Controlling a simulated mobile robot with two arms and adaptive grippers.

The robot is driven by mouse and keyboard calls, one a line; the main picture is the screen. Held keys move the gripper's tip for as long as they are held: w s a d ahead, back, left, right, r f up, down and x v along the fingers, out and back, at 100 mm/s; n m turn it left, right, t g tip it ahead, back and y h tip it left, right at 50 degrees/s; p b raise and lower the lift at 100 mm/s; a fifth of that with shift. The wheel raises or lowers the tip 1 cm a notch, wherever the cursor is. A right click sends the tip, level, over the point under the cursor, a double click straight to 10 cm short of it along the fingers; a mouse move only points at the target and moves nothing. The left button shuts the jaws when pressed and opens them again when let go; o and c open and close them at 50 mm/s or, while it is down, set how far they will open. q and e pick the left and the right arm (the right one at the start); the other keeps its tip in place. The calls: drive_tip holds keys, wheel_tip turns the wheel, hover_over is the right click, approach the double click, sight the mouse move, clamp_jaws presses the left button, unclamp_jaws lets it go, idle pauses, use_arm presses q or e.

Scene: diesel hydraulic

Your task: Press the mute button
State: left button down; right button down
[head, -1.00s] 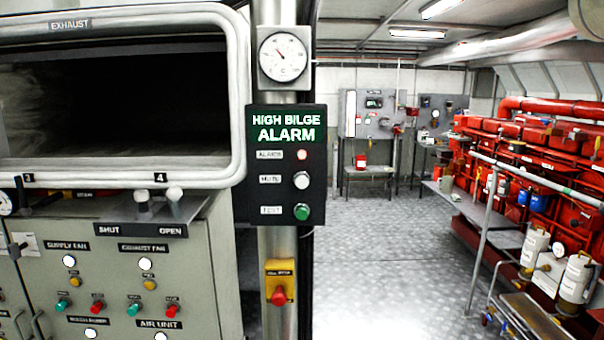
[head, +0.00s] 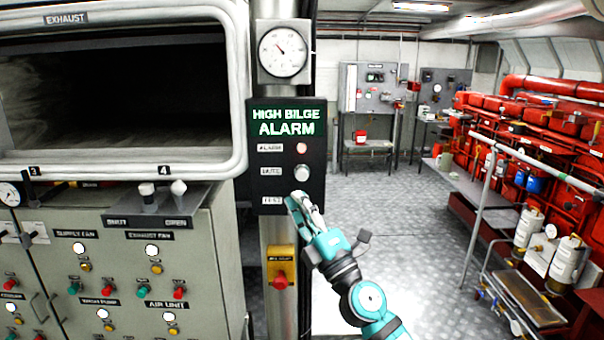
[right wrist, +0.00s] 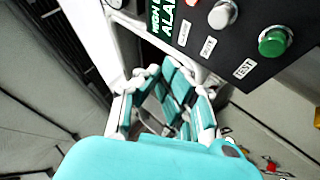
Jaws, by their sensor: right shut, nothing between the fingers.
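The high bilge alarm box (head: 262,189) is a dark panel on a metal post, with a lit red alarm lamp (head: 301,148) at its top. The white mute button (head: 302,172) sits below the lamp, beside its MUTE label. My right gripper (head: 296,200) is shut and empty, with its fingertips just below the mute button, over the place of the test button. In the right wrist view the mute button (right wrist: 222,14) and the green test button (right wrist: 273,41) both show, beyond the fingers. I cannot tell whether the fingertips touch the panel. My left gripper is not in view.
A round gauge (head: 283,52) is above the box, and a yellow box with a red button (head: 280,281) is below it. A grey control cabinet (head: 215,290) stands at left. Red machinery (head: 570,150) fills the right, with open floor (head: 400,215) between.

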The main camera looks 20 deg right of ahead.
sight(302, 174)
drive_tip(key=shift+f, duration=0.1)
drive_tip(key=w+d+b, duration=0.2)
drive_tip(key=w+b, duration=0.3)
drive_tip(key=w, duration=0.3)
drive_tip(key=shift+w+d+b, duration=0.25)
drive_tip(key=shift+w+b, duration=0.05)
drive_tip(key=shift+b, duration=0.05)
drive_tip(key=shift+w, duration=0.1)
idle(1.3)
drive_tip(key=shift+w+d+b, duration=0.1)
drive_tip(key=shift+w+b, duration=0.2)
